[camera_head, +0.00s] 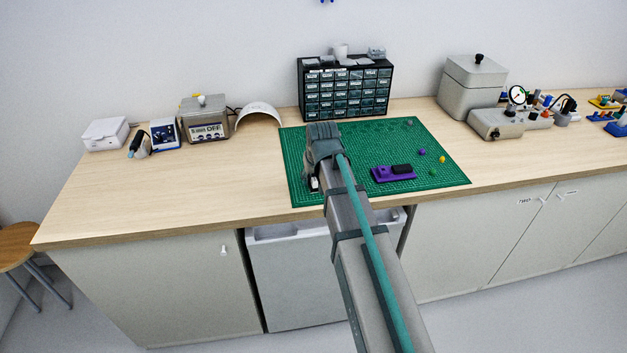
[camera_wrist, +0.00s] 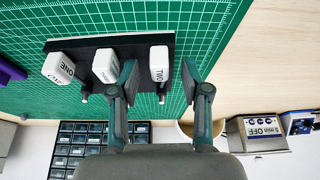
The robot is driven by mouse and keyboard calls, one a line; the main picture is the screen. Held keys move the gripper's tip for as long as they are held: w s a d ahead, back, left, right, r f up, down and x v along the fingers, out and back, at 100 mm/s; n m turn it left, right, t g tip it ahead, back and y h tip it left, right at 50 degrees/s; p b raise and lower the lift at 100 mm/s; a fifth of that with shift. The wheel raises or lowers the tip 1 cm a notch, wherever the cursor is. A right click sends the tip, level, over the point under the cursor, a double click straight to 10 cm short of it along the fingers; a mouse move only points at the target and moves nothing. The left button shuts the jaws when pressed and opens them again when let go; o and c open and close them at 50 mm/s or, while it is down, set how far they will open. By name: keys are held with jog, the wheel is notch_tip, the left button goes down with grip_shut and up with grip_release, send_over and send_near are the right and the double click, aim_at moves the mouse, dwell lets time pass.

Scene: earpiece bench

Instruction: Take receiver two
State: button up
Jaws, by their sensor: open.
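In the wrist view, a black holder (camera_wrist: 120,41) on the green mat carries three white receivers in a row. The receiver marked TWO (camera_wrist: 159,62) is at the right end, the one marked ONE (camera_wrist: 58,68) is at the left end, and the middle receiver's (camera_wrist: 106,65) marking is hard to read. My gripper (camera_wrist: 158,80) is open, with one finger on each side of receiver two in the picture; I cannot tell how far above it the fingertips are. In the head view my arm mostly hides the holder.
The green cutting mat (camera_head: 355,145) lies on the wooden bench. A purple block (camera_head: 393,174) with a black part lies to the right of my arm. A drawer cabinet (camera_head: 345,88) stands behind the mat. A grey box with an OFF display (camera_head: 204,122) stands left.

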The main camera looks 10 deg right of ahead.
aim_at(314, 178)
jog(key=shift+c, duration=0.3)
grip_shut()
jog(key=shift+r, duration=0.1)
jog(key=shift+r, duration=0.45)
jog(key=shift+r+b, duration=0.3)
jog(key=shift+r, duration=0.65)
jog(key=s+a+r, duration=0.1)
jog(key=s+r, duration=1.2)
jog(key=s, duration=0.1)
jog(key=shift+p, duration=0.35)
